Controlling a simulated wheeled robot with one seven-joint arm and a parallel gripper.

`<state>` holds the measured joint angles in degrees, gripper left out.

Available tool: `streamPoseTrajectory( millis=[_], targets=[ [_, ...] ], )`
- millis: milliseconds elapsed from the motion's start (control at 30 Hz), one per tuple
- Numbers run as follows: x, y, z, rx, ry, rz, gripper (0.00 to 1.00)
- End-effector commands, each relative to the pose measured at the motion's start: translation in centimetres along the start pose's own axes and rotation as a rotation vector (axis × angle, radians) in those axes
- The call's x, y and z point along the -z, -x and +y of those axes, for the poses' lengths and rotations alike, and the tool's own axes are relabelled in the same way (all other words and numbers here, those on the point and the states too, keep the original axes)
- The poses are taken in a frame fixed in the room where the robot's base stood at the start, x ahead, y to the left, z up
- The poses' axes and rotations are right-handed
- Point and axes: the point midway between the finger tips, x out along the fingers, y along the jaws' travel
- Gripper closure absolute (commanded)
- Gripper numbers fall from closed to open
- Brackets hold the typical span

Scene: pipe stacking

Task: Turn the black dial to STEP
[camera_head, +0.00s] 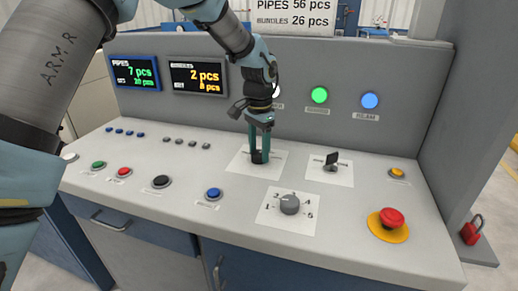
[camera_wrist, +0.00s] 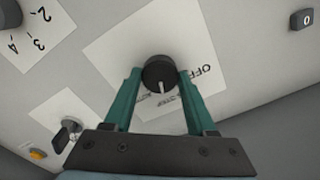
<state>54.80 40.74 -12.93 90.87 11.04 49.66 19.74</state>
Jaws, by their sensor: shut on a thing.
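The black dial (camera_wrist: 160,73) sits on a white label plate (camera_wrist: 110,47) on the console. In the head view the dial (camera_head: 259,157) is at the middle of the panel, partly hidden by my fingers. My gripper (camera_wrist: 157,77) is shut on the dial, with one teal finger on each side. In the head view my gripper (camera_head: 259,150) comes down on it from above. A white pointer line on the dial faces the gripper's base in the wrist view. The word OFF shows on the plate to the right of the dial. The lettering below the dial is partly hidden and hard to read.
A black switch (camera_head: 332,162) stands to the right. A grey numbered knob (camera_head: 289,204) is in front. A red emergency button (camera_head: 388,220) on a yellow base sits front right. Several push buttons lie left, including a blue one (camera_head: 214,193). Screens (camera_head: 198,77) stand behind.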

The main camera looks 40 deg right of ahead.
Motion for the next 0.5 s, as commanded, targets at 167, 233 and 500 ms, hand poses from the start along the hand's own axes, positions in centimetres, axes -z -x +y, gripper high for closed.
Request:
streamPoseTrajectory(
  millis=[167, 233, 500],
  targets=[
    [0.05, 0.05, -0.04, 0.001, -0.013, 0.002, 0.99],
    [0.05, 0.05, -0.04, 0.001, -0.014, 0.002, 0.99],
    [0.05, 0.05, -0.04, 0.001, -0.012, 0.002, 0.4]
  ],
)
